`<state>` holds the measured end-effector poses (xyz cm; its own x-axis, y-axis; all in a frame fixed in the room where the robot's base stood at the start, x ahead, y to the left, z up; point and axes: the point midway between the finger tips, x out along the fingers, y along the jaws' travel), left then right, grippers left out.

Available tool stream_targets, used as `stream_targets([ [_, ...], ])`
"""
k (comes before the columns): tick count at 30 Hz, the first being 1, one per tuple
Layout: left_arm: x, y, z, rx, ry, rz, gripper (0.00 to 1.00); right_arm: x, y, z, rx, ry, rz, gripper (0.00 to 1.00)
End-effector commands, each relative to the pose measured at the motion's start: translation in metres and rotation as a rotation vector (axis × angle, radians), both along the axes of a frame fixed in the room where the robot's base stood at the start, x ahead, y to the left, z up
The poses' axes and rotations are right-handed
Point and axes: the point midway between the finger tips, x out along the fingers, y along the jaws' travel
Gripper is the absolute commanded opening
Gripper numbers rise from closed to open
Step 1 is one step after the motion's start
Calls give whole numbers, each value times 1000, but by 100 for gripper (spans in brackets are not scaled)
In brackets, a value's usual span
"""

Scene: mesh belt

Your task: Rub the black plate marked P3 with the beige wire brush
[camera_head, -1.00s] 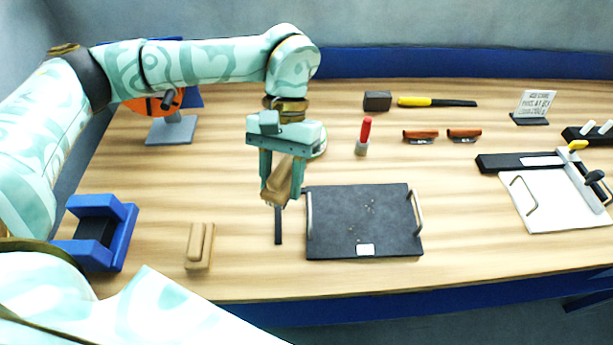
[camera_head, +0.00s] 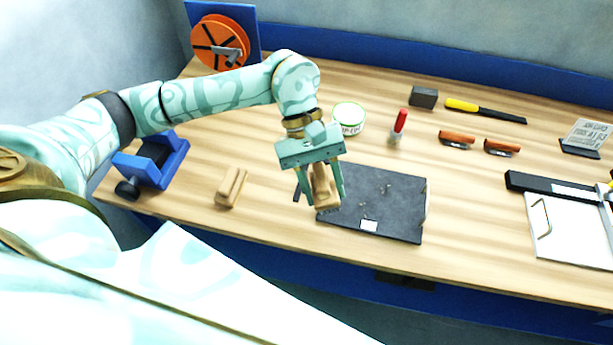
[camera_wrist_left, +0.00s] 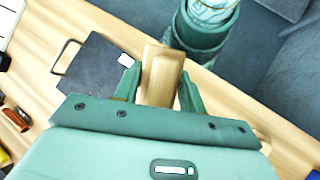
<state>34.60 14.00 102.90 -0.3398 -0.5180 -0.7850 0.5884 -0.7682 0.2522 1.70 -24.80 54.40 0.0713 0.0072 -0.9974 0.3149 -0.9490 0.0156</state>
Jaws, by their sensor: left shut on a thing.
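The black plate (camera_head: 385,205) lies on the wooden bench, with a small white label too small to read and light specks on top. It also shows in the wrist view (camera_wrist_left: 92,75). My left gripper (camera_head: 322,192) is shut on the beige wire brush (camera_head: 323,188), which hangs downward at the plate's left edge and hides part of that edge. The brush shows between the fingers in the wrist view (camera_wrist_left: 161,75). I cannot tell whether it touches the plate. My right gripper is not in view.
The bench front edge is close.

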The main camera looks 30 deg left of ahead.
Motion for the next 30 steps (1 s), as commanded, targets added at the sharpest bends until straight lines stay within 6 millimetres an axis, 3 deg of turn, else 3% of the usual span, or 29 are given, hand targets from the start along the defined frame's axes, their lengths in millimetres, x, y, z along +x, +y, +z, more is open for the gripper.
stream_targets([
  [6,28,-10,14,-51,-5,340,16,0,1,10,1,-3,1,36],
  [10,39,-11,18,-64,-10,446,16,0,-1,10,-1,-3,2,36],
  [23,47,-26,-21,-68,-7,470,16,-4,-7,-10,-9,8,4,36],
  [27,49,-30,-32,-65,-8,470,4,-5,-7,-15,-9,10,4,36],
  [30,49,-32,-36,-65,-7,470,4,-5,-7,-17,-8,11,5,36],
])
